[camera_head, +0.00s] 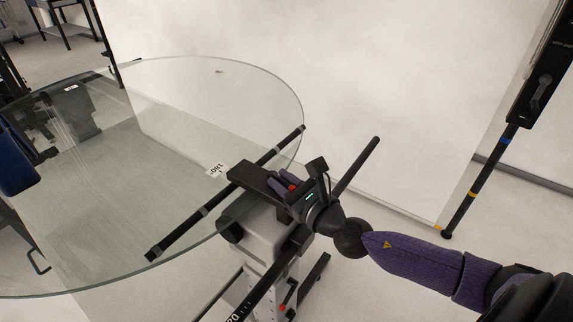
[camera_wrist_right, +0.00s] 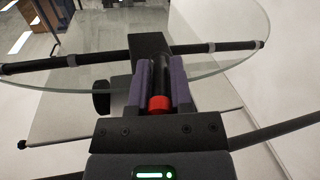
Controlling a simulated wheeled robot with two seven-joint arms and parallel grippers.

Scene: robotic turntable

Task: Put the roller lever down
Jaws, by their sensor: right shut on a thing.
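The roller lever (camera_wrist_right: 160,78) is a short black piece with a red end, held between the purple-padded fingers of my right gripper (camera_wrist_right: 156,82) in the right wrist view. In the head view my right gripper (camera_head: 284,184) is at the near right edge of the glass turntable (camera_head: 215,95), and a bit of red shows between its fingers. The gripper is shut on the lever, beside a black block (camera_head: 255,183) on the grey turntable stand (camera_head: 275,230). I cannot tell whether the lever touches the block. My left gripper is not in view.
A long black bar (camera_head: 185,228) runs beneath the glass disc. A black rod (camera_head: 357,165) passes behind my right wrist. A dark post (camera_head: 500,160) stands at the right. White panels (camera_head: 300,60) close off the back. Bare floor lies at the right.

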